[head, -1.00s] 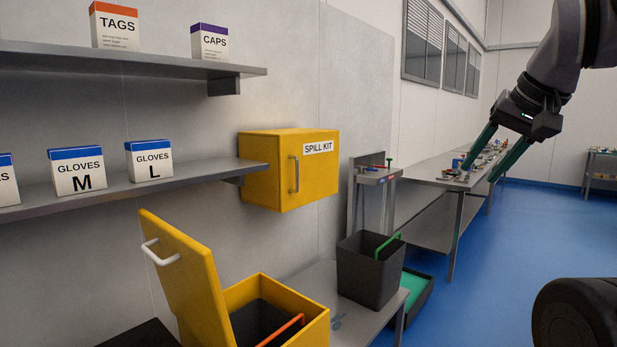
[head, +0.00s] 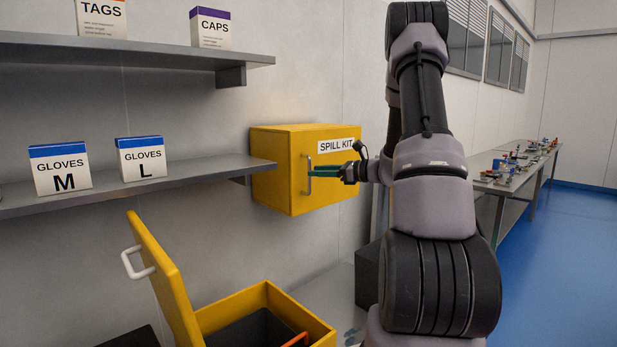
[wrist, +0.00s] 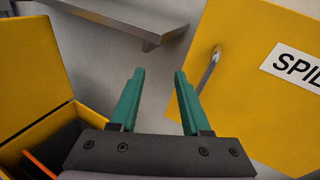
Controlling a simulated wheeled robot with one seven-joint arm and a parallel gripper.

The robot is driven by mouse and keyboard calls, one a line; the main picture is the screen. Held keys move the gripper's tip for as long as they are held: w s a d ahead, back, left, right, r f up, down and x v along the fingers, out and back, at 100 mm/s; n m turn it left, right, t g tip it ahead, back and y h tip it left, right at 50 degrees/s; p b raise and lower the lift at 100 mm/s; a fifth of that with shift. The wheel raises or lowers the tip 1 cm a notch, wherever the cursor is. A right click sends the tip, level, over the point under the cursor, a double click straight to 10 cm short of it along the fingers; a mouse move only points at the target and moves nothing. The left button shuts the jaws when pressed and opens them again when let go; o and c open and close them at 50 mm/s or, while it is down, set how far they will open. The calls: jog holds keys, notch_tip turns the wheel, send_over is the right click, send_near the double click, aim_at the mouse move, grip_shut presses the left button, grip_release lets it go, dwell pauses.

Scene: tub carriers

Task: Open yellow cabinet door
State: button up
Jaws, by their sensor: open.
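The yellow cabinet (head: 275,170), labelled SPILL KIT, hangs on the wall, its door shut. Its grey vertical bar handle (head: 308,176) is on the left part of the door. My gripper (head: 313,172), with green fingers, is at the handle's height and in front of the door in the head view. In the wrist view my gripper (wrist: 158,78) is open with nothing between its fingers. There the handle (wrist: 209,70) stands to the right of the fingers, ahead of the right fingertip and apart from it. The yellow door (wrist: 240,95) fills the right side.
A grey shelf (head: 140,184) with glove boxes ends at the cabinet's left side; it also shows in the wrist view (wrist: 125,18). Below stands a yellow bin (head: 265,297) with its lid (head: 162,275) raised. A long bench (head: 512,172) with small parts is at right.

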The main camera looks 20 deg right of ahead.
jog(key=w+d+f+m+t+h, duration=0.2)
jog(key=w+d+f+m+t, duration=0.15)
jog(key=d, duration=0.25)
send_over(309, 191)
jog(key=shift+w+d+f+g, duration=0.2)
jog(key=shift+w+f+g, duration=0.05)
jog(key=shift+w, duration=0.05)
grip_shut()
dwell(1.3)
